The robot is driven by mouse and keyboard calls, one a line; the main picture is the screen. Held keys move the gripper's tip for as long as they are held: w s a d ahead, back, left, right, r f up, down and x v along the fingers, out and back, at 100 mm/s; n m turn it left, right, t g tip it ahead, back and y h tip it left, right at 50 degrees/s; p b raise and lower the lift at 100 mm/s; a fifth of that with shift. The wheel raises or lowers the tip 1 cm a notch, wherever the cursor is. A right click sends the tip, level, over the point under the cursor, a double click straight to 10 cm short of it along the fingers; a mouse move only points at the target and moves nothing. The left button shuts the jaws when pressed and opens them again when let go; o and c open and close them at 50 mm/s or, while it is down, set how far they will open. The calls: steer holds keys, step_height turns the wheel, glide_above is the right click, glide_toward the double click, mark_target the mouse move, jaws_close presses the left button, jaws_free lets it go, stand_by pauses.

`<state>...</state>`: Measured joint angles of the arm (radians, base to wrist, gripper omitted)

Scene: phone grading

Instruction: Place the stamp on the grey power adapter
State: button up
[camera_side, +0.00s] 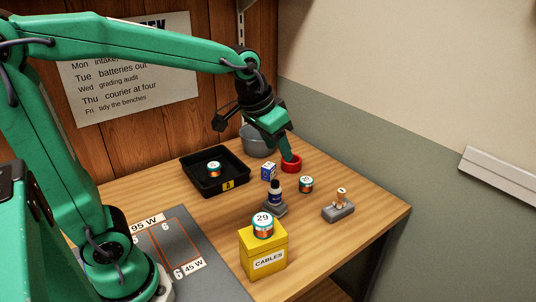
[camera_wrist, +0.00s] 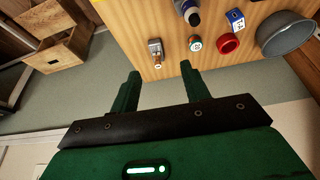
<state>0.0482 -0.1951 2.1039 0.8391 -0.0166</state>
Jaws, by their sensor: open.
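The stamp (camera_side: 341,194), with a pale wooden handle, stands upright on a low grey block (camera_side: 336,213) at the right of the table. The block looks like the grey power adapter. In the wrist view the stamp (camera_wrist: 157,60) and the grey block (camera_wrist: 154,46) show beyond the fingertips, apart from them. My gripper (camera_side: 287,153) is above the table, its tip overlapping the red ring in the side view. In the wrist view my gripper (camera_wrist: 160,76) has its two fingers wide apart with nothing between them.
A dark bottle (camera_side: 275,190) stands on another grey block. Near it are a small green-and-copper tin (camera_side: 306,184), a blue-and-white cube (camera_side: 268,171) and a red ring (camera_side: 291,167). A black tray (camera_side: 225,187), a grey bowl (camera_side: 258,143) and a yellow cables box (camera_side: 263,249) stand around. Bare wood lies right of the stamp.

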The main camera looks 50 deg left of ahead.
steer(key=s+a+t, duration=0.1)
steer(key=s, duration=1.3)
steer(key=shift+s+a+f, duration=0.3)
steer(key=shift+a+f, duration=0.1)
steer(key=shift+f, duration=0.05)
stand_by(0.3)
